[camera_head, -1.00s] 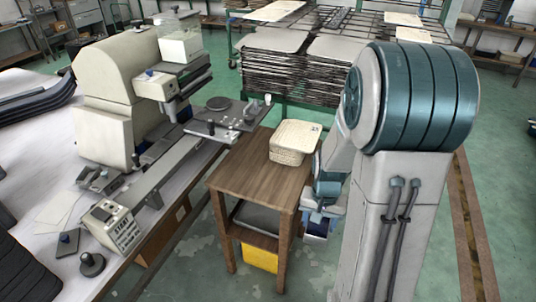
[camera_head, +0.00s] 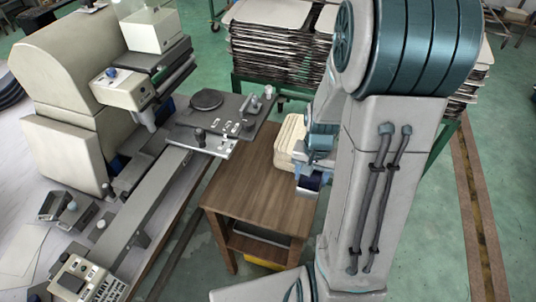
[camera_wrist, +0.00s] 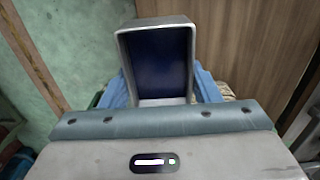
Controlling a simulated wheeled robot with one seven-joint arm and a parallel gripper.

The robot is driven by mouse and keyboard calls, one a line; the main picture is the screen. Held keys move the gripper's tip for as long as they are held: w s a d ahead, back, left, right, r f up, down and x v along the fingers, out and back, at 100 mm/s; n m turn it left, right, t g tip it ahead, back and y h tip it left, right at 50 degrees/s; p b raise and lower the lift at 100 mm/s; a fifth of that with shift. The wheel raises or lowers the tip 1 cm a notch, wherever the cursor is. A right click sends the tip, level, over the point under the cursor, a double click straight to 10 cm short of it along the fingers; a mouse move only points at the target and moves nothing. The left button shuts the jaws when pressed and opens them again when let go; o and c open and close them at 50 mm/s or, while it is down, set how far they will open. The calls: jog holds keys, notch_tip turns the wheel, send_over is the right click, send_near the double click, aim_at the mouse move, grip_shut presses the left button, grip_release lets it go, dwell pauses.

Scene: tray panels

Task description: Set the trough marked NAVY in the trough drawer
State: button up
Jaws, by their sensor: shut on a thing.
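A trough with a dark navy inside and a pale grey rim (camera_wrist: 155,70) fills the middle of the wrist view. My gripper (camera_wrist: 161,88) is shut on it, with a blue finger on each side. No marking on it can be read. In the head view my gripper (camera_head: 310,170) is beside the right edge of the wooden table, and the dark trough (camera_head: 308,183) shows small below it. I cannot make out a trough drawer in either view.
The wooden table (camera_head: 245,185) has a pale woven box (camera_head: 287,140) at its back right, close behind my gripper; its front is clear. A large machine (camera_head: 75,75) stands at left. Stacked trays (camera_head: 275,50) stand behind.

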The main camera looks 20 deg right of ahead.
jog(key=p, duration=0.2)
send_over(273, 188)
notch_tip(273, 188, down, 7)
jog(key=shift+r, duration=0.1)
jog(key=shift+f, duration=2.05)
jog(key=shift+f, duration=0.2)
jog(key=o, duration=1.2)
jog(key=shift+c, duration=0.2)
jog(key=shift+r, duration=0.1)
